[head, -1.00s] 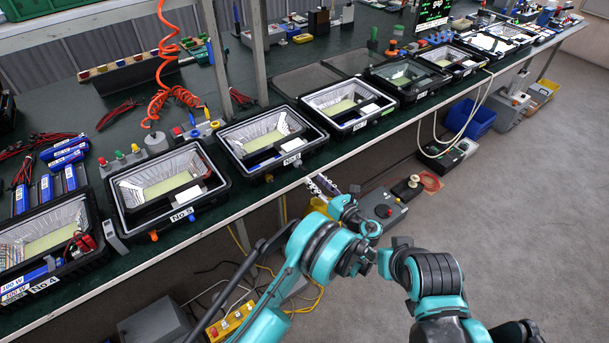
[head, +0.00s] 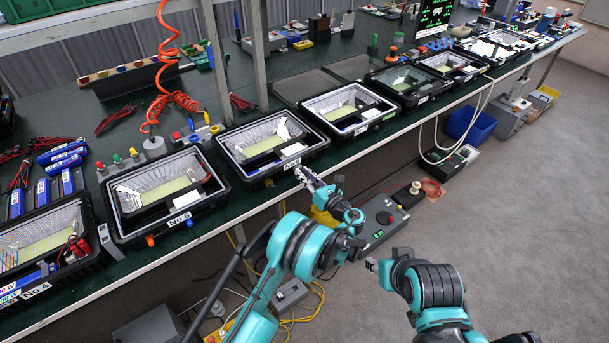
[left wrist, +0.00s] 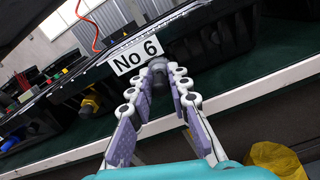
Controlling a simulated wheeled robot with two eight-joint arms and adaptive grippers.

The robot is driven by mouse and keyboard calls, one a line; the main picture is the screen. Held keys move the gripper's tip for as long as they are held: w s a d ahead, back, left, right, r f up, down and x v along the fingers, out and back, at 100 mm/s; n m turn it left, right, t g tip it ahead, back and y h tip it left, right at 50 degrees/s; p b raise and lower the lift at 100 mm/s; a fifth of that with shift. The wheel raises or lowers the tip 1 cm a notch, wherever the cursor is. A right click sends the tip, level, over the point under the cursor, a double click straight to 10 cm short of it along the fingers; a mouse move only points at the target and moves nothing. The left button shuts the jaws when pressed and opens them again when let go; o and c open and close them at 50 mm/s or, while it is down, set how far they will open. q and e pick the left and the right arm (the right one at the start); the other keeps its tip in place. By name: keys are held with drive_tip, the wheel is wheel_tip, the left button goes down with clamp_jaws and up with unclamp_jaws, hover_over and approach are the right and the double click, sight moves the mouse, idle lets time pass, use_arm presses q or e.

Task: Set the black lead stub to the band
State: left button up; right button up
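The housing labelled No 6 (head: 319,145) sits at the bench's front edge. A black stub (left wrist: 159,73) shows just below its label (left wrist: 136,54) in the left wrist view; I take this as the black lead stub. My left gripper (head: 302,174) is at the housing's front face. In the left wrist view its two fingers (left wrist: 166,76) are apart, with the stub at or just beyond the tips; contact is not clear. My right gripper (head: 371,264) is small and partly hidden, away from the bench. I cannot make out the band.
More housings stand along the bench edge, including one labelled No 5 (head: 205,207) to the left. The grey floor (head: 510,220) is open at right.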

use_arm(q)
clamp_jaws()
drive_tip(key=shift+v, duration=0.8)
drive_tip(key=o, duration=0.7)
unclamp_jaws()
drive_tip(key=v, duration=0.7)
drive_tip(key=shift+s+d, duration=0.1)
drive_tip(key=shift+s, duration=0.05)
